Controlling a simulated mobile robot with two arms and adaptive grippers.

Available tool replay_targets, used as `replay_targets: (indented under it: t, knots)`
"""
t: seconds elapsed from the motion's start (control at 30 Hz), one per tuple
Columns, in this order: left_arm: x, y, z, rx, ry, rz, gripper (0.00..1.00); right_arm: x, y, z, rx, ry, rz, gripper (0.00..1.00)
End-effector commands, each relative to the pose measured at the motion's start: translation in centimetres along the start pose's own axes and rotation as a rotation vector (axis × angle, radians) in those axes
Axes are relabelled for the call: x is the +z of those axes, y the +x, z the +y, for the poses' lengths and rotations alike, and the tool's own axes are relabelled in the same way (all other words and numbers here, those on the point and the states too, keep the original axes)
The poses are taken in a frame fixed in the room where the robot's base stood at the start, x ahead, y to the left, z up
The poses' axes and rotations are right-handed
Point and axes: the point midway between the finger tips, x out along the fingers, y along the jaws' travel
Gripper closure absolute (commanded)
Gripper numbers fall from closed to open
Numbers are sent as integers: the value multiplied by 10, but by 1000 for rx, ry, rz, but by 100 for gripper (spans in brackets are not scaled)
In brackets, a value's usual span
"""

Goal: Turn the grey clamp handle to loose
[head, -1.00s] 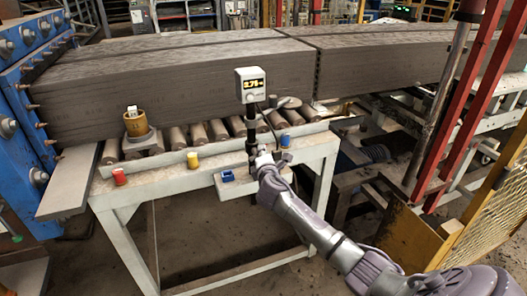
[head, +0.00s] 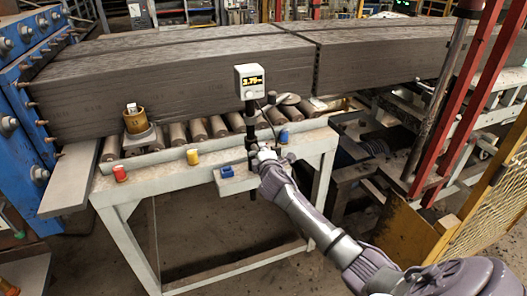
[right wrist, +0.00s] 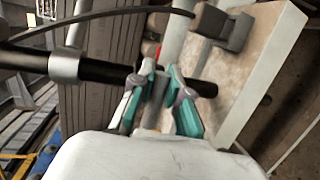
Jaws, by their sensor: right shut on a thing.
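My right gripper (head: 262,155) is at the black post (head: 250,125) below the white display box (head: 249,80). In the right wrist view my right gripper (right wrist: 160,98) has its teal-padded fingers closed around a narrow grey piece, which appears to be the clamp handle (right wrist: 157,112). The fingers hide most of the handle, and I cannot tell its exact angle. The black post (right wrist: 105,71) runs across that view behind the fingers. A grey collar (right wrist: 65,66) sits on the post, apart from the fingers. My left gripper is not in view.
The white-topped bench (head: 200,178) carries red (head: 119,173), yellow (head: 192,156) and blue (head: 284,136) buttons. A brass-coloured cylinder (head: 135,121) stands near the rollers. Long clay columns (head: 180,85) lie behind. A yellow mesh guard (head: 490,195) stands at the right.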

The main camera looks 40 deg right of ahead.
Motion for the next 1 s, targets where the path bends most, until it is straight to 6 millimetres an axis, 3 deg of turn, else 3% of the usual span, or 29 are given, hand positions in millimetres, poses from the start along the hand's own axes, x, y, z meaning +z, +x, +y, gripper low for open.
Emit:
replay_targets:
  t: [0.07, 0.1, 0.27, 0.67, 1.0]
  knots:
    - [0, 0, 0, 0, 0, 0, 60, -6, -2, -4, -6, 3, 12, 100]
    - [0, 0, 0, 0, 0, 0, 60, -6, -2, -4, -6, 3, 12, 80]
    - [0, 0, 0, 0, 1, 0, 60, -6, -1, -3, -3, 2, 11, 56]
    - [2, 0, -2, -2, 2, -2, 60, -2, -8, -1, 0, 0, 5, 56]
    - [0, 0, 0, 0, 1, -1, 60, -5, -70, -2, -1, 0, 10, 56]
